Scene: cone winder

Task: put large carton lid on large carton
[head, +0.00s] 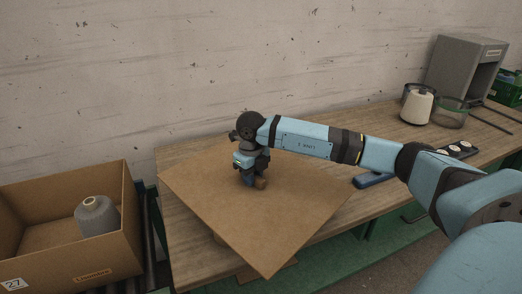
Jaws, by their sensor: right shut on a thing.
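The large carton lid (290,225) is a flat brown cardboard sheet. It is over the left part of the wooden table, turned at an angle, with its near corner past the table's front edge. My right gripper (260,183) points down at the middle of the lid and is shut on a small brown grip there. The large carton (111,262) stands open at the lower left, left of the table. A grey cone of yarn (97,217) is inside it. My left gripper is not in view.
A grey machine housing (462,68), a white cone (417,106) and a glass-like container (452,111) stand at the table's right. A blue object (373,180) lies near the front edge. Dark rollers run between carton and table. The wall is close behind.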

